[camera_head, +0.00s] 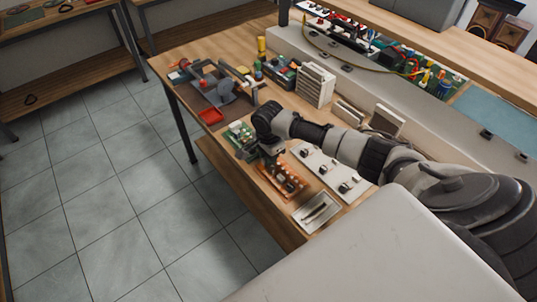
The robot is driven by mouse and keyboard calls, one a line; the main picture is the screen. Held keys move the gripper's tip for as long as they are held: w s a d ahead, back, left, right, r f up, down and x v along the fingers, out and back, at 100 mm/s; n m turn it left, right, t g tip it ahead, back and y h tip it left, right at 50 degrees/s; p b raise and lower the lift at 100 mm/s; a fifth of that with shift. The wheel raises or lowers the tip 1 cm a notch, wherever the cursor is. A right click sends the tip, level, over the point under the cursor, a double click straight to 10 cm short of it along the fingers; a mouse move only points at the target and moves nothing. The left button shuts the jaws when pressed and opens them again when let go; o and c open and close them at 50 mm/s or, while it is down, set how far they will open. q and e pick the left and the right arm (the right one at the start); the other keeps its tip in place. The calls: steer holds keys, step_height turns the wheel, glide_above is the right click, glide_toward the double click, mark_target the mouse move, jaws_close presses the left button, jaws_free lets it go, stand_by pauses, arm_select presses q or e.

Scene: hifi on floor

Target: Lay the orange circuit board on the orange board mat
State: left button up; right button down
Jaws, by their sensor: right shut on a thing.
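My right arm reaches over the wooden workbench from the right. Its gripper (273,164) points down and is shut at the upper end of the orange circuit board (286,182), near the bench's front edge. The board carries small pale and dark parts. I cannot make out the orange mat apart from the board, nor tell whether the board touches the surface below it. The gripper and wrist hide part of the board's far end. My left gripper is not in view.
A green board (237,134) lies beyond the gripper. A white panel with dark knobs (330,170) lies to the right, and a light tray (317,212) sits nearer. The bench's front edge is close.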

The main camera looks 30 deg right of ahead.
steer(key=c, duration=0.6)
jaws_free()
steer(key=shift+o, duration=0.2)
steer(key=shift+r+p, duration=3.05)
steer(key=shift+p, duration=1)
steer(key=shift+s+f, duration=0.1)
steer(key=shift+f, duration=0.05)
